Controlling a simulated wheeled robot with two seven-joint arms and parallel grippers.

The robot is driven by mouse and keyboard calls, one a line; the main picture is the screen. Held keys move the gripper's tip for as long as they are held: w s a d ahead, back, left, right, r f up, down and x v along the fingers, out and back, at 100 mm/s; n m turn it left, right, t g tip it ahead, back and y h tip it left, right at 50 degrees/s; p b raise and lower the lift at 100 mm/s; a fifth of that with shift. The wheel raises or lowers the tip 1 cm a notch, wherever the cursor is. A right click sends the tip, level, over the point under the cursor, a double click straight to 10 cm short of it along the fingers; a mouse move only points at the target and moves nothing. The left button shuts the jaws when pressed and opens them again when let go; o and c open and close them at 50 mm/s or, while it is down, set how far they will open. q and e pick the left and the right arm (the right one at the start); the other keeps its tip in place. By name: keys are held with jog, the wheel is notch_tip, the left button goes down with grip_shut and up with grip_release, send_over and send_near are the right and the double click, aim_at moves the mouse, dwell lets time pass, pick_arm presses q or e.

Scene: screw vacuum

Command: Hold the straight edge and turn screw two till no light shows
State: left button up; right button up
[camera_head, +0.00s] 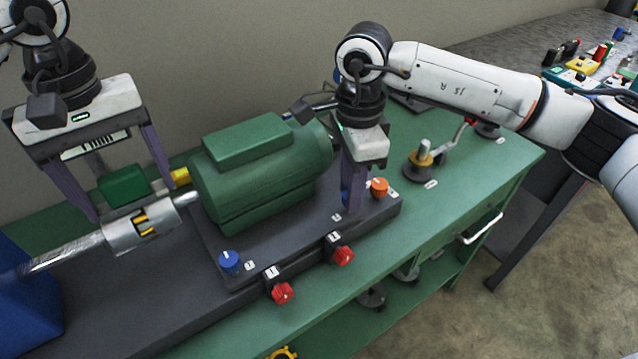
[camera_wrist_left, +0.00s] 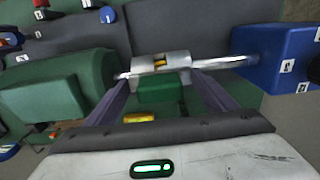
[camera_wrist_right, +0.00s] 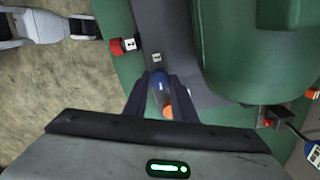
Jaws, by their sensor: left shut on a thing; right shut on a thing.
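My left gripper (camera_head: 132,202) straddles a green block (camera_head: 124,183), seemingly part of the straight edge, by the silver coupling (camera_head: 140,228). Block (camera_wrist_left: 165,87) and coupling (camera_wrist_left: 160,62) also lie between its fingers in the left wrist view. Yellow bars show at the coupling's slot; I cannot tell whether they are light. My right gripper (camera_head: 351,200) points down at the motor base and is shut on a blue screw knob (camera_wrist_right: 161,82), seemingly screw two. The fingers hide that knob in the head view. An orange knob (camera_head: 379,187) stands close by.
The green motor (camera_head: 255,175) sits on the dark base between my arms. Another blue knob (camera_head: 230,262) and two red knobs (camera_head: 282,292) (camera_head: 343,256) line the front. A blue block (camera_head: 25,310) stands left. A dial stand (camera_head: 425,162) stands right on the green bench.

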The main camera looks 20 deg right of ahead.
jog(key=shift+r, duration=0.1)
jog(key=o, duration=1)
jog(key=shift+o, duration=0.2)
notch_tip(320, 180, up, 12)
